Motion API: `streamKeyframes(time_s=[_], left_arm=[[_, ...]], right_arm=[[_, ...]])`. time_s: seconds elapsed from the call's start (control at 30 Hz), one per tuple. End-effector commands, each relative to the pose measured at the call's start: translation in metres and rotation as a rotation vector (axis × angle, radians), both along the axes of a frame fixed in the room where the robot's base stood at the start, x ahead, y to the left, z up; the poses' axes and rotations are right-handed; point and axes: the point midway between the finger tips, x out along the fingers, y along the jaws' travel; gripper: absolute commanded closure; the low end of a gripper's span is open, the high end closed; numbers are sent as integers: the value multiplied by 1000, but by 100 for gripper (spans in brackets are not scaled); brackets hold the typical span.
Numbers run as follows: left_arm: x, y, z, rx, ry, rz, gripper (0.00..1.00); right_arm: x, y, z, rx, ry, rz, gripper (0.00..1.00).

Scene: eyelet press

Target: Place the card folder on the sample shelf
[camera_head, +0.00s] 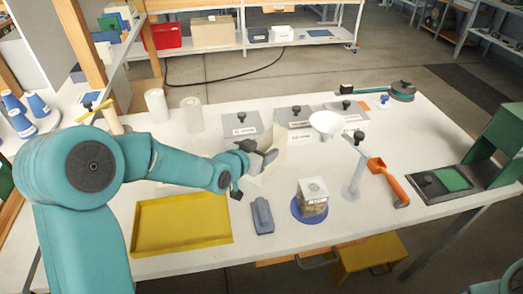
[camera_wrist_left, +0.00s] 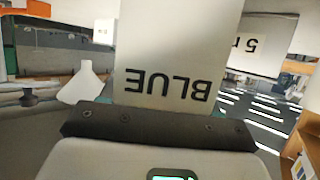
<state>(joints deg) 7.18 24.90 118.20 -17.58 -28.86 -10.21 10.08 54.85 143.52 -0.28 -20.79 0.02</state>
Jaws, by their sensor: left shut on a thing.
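The card folder (camera_head: 272,148) is a pale cream panel standing roughly upright above the white worktable. My left gripper (camera_head: 262,160) is shut on its near left side, near the middle of the table. In the left wrist view the folder (camera_wrist_left: 176,50) rises from the dark jaw (camera_wrist_left: 155,128) and shows the word BLUE upside down. Its lower edge is hidden by the jaw. I cannot tell which of the shelves in view is the sample shelf. My right gripper is not in view.
Grey lidded boxes (camera_head: 242,124) and a white funnel (camera_head: 326,122) stand just behind the folder. A back shelf (camera_head: 268,42) holds boxes.

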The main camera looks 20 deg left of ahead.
Motion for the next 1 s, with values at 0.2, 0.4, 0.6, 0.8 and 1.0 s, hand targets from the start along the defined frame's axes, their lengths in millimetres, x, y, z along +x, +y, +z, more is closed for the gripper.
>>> streamKeyframes(time_s=[0.2, 0.4, 0.6, 0.8, 1.0], left_arm=[[0, 0, -3, 0, 0, 0, 80], [0, 0, -5, 0, -1, 0, 33], [0, 0, -4, 0, -1, 0, 14], [0, 0, -1, 0, 0, 0, 14], [-29, 7, 10, 1, -3, 2, 14]], right_arm=[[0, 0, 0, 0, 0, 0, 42], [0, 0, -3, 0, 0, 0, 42], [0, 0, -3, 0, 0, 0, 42], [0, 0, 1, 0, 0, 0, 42], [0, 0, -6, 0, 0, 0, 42]])
